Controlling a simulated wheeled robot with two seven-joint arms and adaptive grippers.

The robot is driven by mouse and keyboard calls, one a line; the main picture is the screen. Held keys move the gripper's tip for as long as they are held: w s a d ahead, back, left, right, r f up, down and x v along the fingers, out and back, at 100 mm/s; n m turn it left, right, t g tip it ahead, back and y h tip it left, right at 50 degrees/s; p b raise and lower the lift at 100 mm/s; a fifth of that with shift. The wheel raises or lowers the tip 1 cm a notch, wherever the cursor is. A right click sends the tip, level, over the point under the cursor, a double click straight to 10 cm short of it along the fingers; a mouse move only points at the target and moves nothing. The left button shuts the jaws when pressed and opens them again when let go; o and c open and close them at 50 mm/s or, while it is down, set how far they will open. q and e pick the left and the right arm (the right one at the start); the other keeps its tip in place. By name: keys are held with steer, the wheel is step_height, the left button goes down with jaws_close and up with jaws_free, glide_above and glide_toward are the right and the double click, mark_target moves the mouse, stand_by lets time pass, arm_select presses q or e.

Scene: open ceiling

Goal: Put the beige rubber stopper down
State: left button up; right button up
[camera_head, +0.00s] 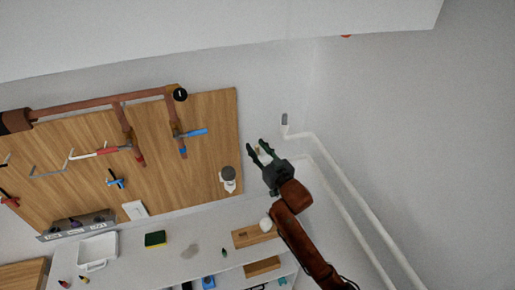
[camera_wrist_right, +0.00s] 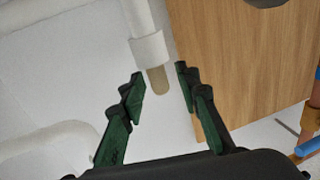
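My right gripper (camera_head: 261,148) is raised in front of the wall, to the right of the wooden board. It is open, with its two dark green fingers apart; they also show in the right wrist view (camera_wrist_right: 159,85). The beige stopper (camera_wrist_right: 158,80) appears at the lower end of a white pipe collar (camera_wrist_right: 148,49), in line with the gap between the fingertips. Neither finger visibly touches it. In the head view a small beige spot (camera_head: 258,151) shows between the fingers.
A wooden board (camera_head: 215,120) with copper pipes and tools hangs on the wall at left. White pipes (camera_head: 345,205) run down the wall at right. Below is a counter with a white tray (camera_head: 97,250), a sponge (camera_head: 155,239) and a wooden block (camera_head: 250,237).

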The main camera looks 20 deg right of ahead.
steer(key=b+v, duration=0.2)
steer(key=v, duration=1)
steer(key=shift+b, duration=0.4)
